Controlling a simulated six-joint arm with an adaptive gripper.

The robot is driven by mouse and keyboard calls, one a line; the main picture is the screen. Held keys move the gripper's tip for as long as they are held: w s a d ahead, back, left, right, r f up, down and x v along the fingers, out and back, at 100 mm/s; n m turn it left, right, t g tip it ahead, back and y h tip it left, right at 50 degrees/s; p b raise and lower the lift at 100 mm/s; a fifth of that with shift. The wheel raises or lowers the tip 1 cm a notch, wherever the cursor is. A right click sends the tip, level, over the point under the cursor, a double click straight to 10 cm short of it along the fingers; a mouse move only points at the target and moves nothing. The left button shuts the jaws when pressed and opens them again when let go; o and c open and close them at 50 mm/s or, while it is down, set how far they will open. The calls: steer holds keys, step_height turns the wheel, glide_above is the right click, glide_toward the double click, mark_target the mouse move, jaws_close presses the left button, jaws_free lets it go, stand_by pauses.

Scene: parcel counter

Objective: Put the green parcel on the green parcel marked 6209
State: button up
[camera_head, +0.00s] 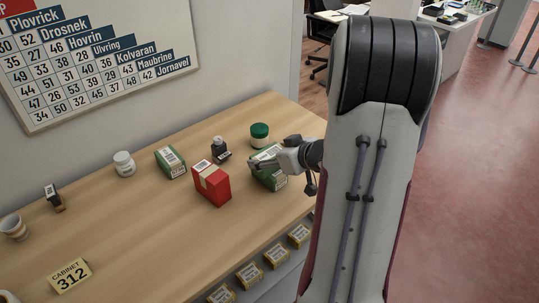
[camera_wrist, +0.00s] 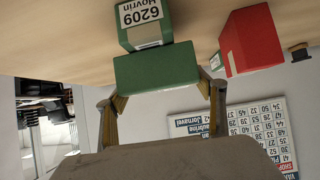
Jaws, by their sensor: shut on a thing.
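My gripper (camera_head: 264,165) is at the right part of the counter, shut on a plain green parcel (camera_wrist: 155,68). In the wrist view, which is upside down, my gripper (camera_wrist: 163,86) has one finger at each side of this parcel. The green parcel marked 6209 (camera_wrist: 138,14), with "Hovrin" on its white label, is directly under the held one. Whether the two touch, I cannot tell. In the head view green parcel surfaces (camera_head: 273,182) show at my gripper, partly hidden by the fingers.
A red parcel (camera_head: 212,186) stands left of my gripper, with another green parcel (camera_head: 170,163) behind it. A dark bottle (camera_head: 220,151) and a green-lidded jar (camera_head: 260,135) stand close behind. A white jar (camera_head: 124,164) is farther left. The counter's front middle (camera_head: 150,235) is clear.

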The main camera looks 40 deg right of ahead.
steer(key=shift+f, duration=0.1)
steer(key=o, duration=1.2)
steer(key=shift+o, duration=0.2)
steer(key=v, duration=1.2)
steer(key=shift+w+r, duration=0.1)
steer(key=shift+r, duration=0.15)
